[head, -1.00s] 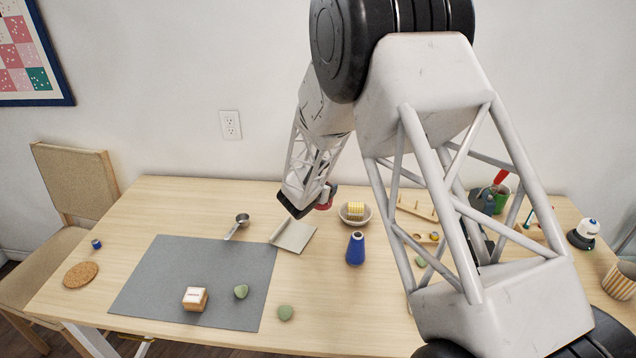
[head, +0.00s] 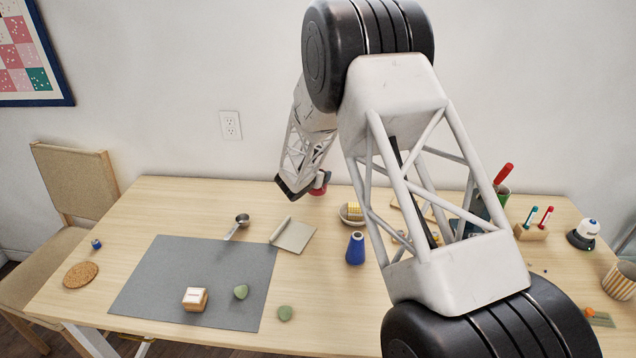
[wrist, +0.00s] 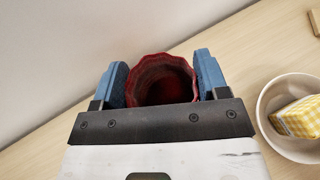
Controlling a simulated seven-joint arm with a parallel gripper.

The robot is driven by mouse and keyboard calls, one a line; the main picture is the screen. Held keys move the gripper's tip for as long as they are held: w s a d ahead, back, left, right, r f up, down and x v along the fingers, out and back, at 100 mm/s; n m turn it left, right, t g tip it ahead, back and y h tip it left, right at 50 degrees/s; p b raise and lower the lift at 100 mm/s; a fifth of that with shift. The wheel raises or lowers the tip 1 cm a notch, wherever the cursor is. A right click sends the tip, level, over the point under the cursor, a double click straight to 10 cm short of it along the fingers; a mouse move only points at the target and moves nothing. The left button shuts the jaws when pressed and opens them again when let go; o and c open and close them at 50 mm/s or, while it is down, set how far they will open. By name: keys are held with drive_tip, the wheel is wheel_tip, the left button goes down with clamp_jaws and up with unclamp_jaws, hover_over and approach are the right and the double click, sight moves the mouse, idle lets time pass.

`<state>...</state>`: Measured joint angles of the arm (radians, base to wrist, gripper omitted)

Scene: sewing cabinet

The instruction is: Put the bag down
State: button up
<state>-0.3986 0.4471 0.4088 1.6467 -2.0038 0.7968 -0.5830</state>
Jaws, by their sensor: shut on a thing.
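The bag is the small dark-red pouch (wrist: 163,88) with a wavy open rim, seen from above in the wrist view. My gripper (wrist: 162,74) has its two blue fingers closed on either side of it. In the head view the red bag (head: 318,190) shows small beside the end of my arm, in front of the table's back edge. Its lower part is hidden in the wrist view. I cannot tell how far its base is from the table.
A bowl (wrist: 266,104) with a yellow checked item (wrist: 298,118) stands close to the right of the bag. The table's back left (head: 190,200) is clear.

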drive_tip(key=shift+f, duration=1.75)
drive_tip(key=o, duration=0.9)
drive_tip(key=shift+f, duration=0.1)
drive_tip(key=shift+o, duration=0.2)
drive_tip(key=shift+s, duration=0.1)
drive_tip(key=shift+v, duration=0.9)
drive_tip(key=v, duration=1)
drive_tip(key=shift+r, duration=0.2)
